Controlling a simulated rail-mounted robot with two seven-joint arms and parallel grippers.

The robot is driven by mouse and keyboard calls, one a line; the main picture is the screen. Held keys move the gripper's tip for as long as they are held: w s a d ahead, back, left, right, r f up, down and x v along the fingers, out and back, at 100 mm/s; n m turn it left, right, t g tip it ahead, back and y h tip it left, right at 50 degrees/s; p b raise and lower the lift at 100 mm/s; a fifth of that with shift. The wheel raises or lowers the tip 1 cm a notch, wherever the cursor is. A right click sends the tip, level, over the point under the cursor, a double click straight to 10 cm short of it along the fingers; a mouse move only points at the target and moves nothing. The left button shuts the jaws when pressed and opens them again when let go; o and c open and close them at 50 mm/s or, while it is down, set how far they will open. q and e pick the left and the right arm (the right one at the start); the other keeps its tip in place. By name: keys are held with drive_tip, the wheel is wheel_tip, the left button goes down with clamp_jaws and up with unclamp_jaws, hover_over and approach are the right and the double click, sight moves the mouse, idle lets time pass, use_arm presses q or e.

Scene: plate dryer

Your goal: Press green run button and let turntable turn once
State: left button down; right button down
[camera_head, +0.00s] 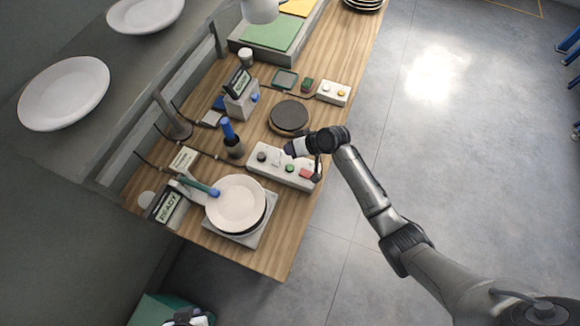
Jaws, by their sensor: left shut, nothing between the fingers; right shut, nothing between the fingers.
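The white control box (274,170) lies on the wooden bench with a dark knob (262,156), the green run button (290,168) and a red button (306,173). My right gripper (290,149) is shut and empty, just beyond the green button in the picture; I cannot tell its height or any contact. A white plate (237,202) sits on a dark round support over a light square base (240,236), seemingly the turntable. A blue-tipped nozzle (214,192) reaches over the plate's left edge. My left gripper (188,318) is shut, partly visible at the bottom edge.
A display reading READY (167,206) stands left of the plate. A green container (148,308) is below.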

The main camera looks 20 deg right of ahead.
drive_tip(key=b, duration=0.7)
hover_over(291, 166)
drive_tip(key=shift+s+f, duration=0.1)
drive_tip(key=shift+f, duration=3.35)
drive_tip(key=shift+f+b, duration=0.5)
drive_tip(key=shift+f, duration=0.45)
drive_tip(key=shift+f, duration=0.1)
drive_tip(key=shift+f, duration=0.3)
drive_tip(key=shift+f, duration=0.1)
